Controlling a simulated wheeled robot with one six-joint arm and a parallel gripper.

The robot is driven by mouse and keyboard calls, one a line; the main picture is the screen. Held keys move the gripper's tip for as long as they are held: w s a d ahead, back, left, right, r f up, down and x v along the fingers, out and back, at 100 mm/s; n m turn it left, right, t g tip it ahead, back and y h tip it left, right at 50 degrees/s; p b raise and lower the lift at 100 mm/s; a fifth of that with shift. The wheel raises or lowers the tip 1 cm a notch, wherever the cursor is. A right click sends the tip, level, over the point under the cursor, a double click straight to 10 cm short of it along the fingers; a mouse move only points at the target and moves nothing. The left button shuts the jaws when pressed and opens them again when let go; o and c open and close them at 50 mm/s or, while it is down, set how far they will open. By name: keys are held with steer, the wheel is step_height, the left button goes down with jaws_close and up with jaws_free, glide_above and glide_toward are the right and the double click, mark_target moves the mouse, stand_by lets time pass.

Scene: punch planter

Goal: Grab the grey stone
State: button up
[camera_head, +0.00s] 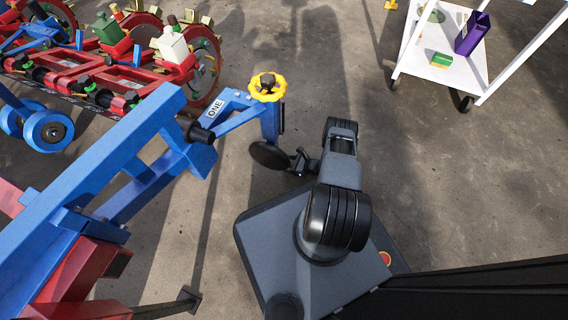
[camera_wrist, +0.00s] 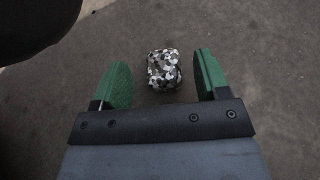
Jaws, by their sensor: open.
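The grey stone (camera_wrist: 163,68) shows in the wrist view as a small block speckled in grey, black and white, on the dark ground. My gripper (camera_wrist: 160,82) has green finger pads, one on each side of the stone in the picture. The fingers are apart and there is a gap between each pad and the stone. I cannot tell how far below the fingertips the stone lies. In the head view my gripper (camera_head: 300,160) is low, close to a dark disc on the blue frame, and the stone cannot be made out there.
The dark disc (camera_head: 269,156) is beside my gripper and fills the wrist view's upper left corner. A blue frame (camera_head: 150,160) with a yellow handwheel (camera_head: 267,88) stands left. A white cart (camera_head: 440,68) with a purple holder stands upper right. Ground on the right is clear.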

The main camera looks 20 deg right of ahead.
steer(key=shift+d, duration=0.15)
steer(key=shift+c, duration=0.9)
steer(key=c, duration=0.9)
steer(key=shift+r, duration=0.1)
